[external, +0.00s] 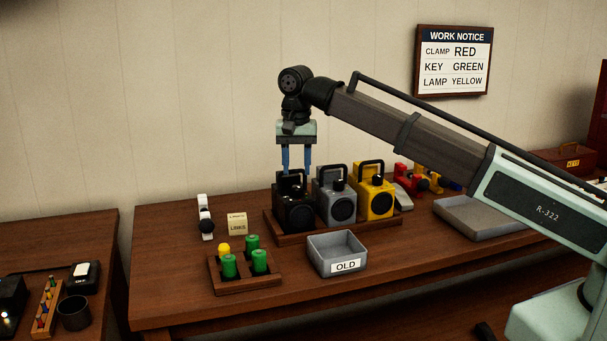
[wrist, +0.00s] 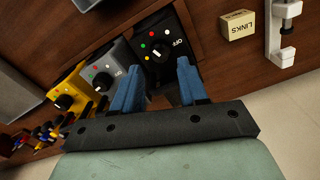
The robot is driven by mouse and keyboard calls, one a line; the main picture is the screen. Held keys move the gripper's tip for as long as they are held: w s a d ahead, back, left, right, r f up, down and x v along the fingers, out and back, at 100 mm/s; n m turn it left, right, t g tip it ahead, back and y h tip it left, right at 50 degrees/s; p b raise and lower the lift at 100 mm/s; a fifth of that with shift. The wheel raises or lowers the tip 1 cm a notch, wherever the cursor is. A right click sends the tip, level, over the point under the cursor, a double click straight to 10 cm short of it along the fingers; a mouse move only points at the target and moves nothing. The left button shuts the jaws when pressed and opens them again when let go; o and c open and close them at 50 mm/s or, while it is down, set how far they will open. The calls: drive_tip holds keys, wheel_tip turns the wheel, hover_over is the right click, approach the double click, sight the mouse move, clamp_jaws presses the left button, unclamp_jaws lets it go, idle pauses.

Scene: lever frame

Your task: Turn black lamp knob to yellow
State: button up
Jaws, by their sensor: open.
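The black lamp (external: 294,210) stands at the left end of a row of three box lamps on a wooden base. In the wrist view, the top of the black lamp (wrist: 165,27) carries a round black knob (wrist: 158,52) with a short white mark, ringed by small coloured dots and the word OFF. Which dot the mark points at is too small to tell. My gripper (external: 297,171) is above the black lamp, blue fingers pointing down. In the wrist view the open, empty fingers (wrist: 158,76) lie on either side of the knob's near side; contact cannot be told.
The grey lamp (external: 335,198) and yellow lamp (external: 376,196) stand close to the right. A LINKS block (external: 237,224) is to the left. The wall notice (external: 454,61) reads LAMP YELLOW.

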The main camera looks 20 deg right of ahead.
sight(296, 186)
drive_tip(key=shift+f, duration=2.65)
drive_tip(key=shift+c, duration=0.3)
drive_tip(key=c, duration=0.7)
drive_tip(key=shift+n, duration=0.4)
drive_tip(key=n, duration=0.3)
drive_tip(key=shift+n, duration=1.9)
